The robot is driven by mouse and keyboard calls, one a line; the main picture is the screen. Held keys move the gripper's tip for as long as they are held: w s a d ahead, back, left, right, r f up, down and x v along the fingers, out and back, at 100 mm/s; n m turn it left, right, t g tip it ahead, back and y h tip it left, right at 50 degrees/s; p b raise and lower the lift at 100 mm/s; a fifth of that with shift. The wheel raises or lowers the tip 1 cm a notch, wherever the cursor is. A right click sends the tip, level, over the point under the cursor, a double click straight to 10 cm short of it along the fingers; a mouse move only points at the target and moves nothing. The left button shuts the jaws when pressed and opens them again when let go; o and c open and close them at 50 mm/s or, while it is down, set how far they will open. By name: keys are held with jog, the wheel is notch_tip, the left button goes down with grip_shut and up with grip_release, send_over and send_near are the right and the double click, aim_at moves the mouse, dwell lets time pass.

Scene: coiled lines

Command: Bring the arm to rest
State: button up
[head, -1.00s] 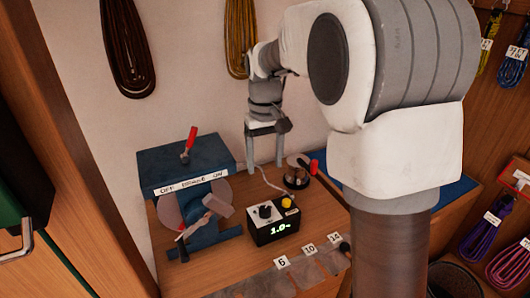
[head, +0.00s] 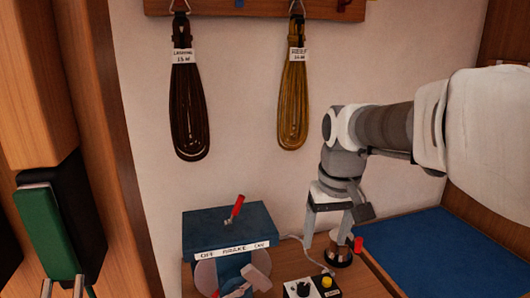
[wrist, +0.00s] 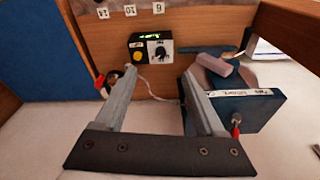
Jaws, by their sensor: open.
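My gripper (head: 326,240) is open and empty, with its fingers pointing down above the bench at the lower right of the head view. In the wrist view both fingers of my gripper (wrist: 160,80) are spread with nothing between them. The arm reaches in from the right. A blue brake box (head: 228,230) with a red lever stands to the left of my gripper, apart from it. A small black control box (head: 312,289) sits on the bench below, partly cut off in the head view; its green display shows in the wrist view.
A red-handled round device (head: 338,250) stands close by the fingers. A blue mat (head: 450,255) lies to the right. A dark coiled line (head: 187,105) and a yellow one (head: 293,100) hang on the wall. A green-faced object (head: 50,230) is at the left.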

jog(key=s+d+f+m+t, duration=0.1)
jog(key=s+t, duration=0.2)
jog(key=s, duration=1.2)
jog(key=shift+s+d+t, duration=0.3)
jog(key=shift+s, duration=0.1)
dwell(0.5)
